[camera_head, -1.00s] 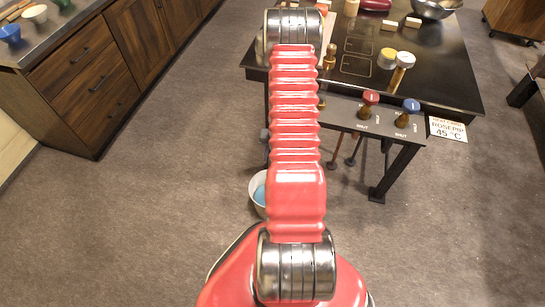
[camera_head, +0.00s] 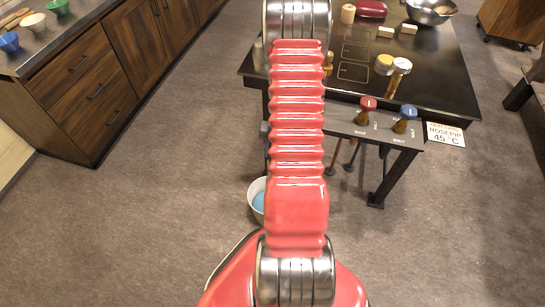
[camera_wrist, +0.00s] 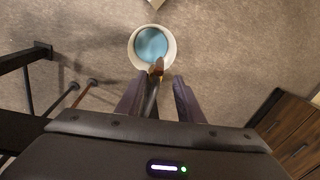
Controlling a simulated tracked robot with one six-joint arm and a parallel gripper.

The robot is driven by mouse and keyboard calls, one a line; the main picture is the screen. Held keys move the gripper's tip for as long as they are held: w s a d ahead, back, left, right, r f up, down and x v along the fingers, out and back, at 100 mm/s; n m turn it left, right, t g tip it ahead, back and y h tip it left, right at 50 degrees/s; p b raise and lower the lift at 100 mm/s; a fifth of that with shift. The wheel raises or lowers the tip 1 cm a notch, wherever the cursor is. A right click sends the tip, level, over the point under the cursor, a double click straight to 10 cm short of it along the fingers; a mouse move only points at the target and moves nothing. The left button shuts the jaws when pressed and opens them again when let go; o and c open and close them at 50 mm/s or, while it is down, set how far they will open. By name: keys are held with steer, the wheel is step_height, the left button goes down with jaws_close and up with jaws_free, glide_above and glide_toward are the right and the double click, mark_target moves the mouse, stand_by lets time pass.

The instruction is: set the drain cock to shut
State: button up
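A small brown and copper-coloured fitting (camera_wrist: 157,67), which looks like the drain cock, shows in the wrist view above a white bucket (camera_wrist: 172,49) with blue inside. A dark bar runs back from it between my fingers. Whether the cock is open or shut cannot be told. My gripper (camera_wrist: 161,82) has its two dark fingers apart, one on each side of the bar; contact is not visible. In the head view my red arm hides the gripper and the cock. The bucket shows there in part, left of my arm.
The black table (camera_head: 445,85) carries a front panel with a red knob (camera_head: 368,103) and a blue knob (camera_head: 408,112), with SHUT labels below. Table legs and thin rods stand left in the wrist view. Wooden cabinets (camera_head: 85,85) stand left; open floor lies between.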

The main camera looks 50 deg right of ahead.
steer(key=r, duration=0.4)
steer(key=shift+s, duration=0.3)
steer(key=shift+c, duration=0.6)
